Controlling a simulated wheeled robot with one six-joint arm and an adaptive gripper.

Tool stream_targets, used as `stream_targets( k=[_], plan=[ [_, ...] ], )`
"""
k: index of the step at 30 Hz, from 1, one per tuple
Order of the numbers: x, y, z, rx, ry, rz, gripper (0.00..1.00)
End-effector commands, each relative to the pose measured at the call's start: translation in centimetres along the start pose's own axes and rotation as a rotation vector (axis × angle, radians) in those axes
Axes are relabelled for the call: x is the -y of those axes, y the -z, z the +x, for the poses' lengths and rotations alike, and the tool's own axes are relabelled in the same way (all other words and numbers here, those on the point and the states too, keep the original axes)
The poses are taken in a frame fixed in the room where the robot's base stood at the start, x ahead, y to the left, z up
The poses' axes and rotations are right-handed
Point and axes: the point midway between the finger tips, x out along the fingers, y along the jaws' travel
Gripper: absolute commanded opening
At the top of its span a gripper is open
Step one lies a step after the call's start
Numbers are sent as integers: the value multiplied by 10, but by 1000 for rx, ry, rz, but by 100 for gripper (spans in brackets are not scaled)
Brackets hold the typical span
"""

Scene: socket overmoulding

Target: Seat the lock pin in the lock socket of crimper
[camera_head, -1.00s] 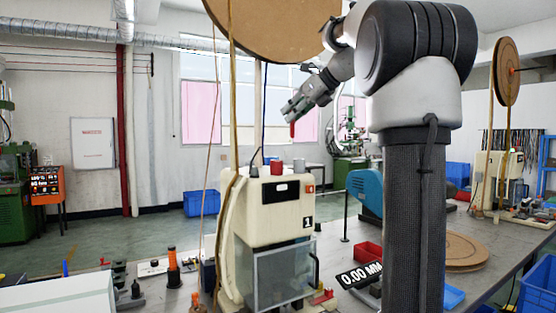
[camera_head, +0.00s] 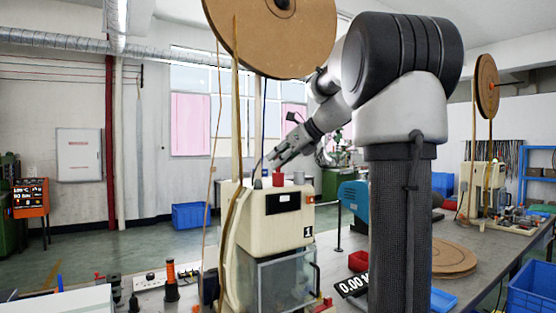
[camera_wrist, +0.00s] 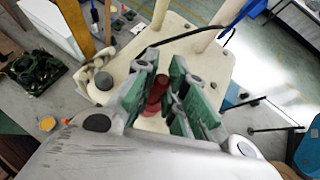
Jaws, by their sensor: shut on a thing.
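My gripper (camera_head: 274,161) is just above the top of the cream crimper marked 1 (camera_head: 275,236), its fingers pointing down and left. In the wrist view, the green-padded fingers of my gripper (camera_wrist: 166,92) are shut on a red lock pin (camera_wrist: 157,88), with the crimper's cream top (camera_wrist: 200,62) beneath. In the head view, a red cylinder (camera_head: 279,180) stands on the crimper's top, close under the fingertips. I cannot tell where the held pin ends and this cylinder begins, nor whether they touch. The lock socket cannot be made out clearly.
A grey knob (camera_head: 299,178) stands right of the red cylinder, and a dark knob (camera_wrist: 104,81) shows in the wrist view. A large brown reel (camera_head: 268,45) hangs above on a post (camera_head: 236,110). A blue machine (camera_head: 353,202) is to the right.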

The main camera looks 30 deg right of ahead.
Motion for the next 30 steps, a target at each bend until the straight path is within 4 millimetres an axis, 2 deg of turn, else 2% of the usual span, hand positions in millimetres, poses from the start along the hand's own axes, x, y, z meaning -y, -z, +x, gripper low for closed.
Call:
stream_targets(
  k=[9, 10, 13, 24, 26, 30],
  plan=[
    [0, 2, 2, 0, 0, 1, 0],
    [0, 2, 2, -1, -1, 0, 16],
    [0, 2, 2, -1, -1, 0, 34],
    [0, -1, -1, 1, 0, -1, 34],
    [0, -1, -8, 1, 1, -1, 34],
    [1, -1, -35, 1, 4, 0, 34]
  ],
)
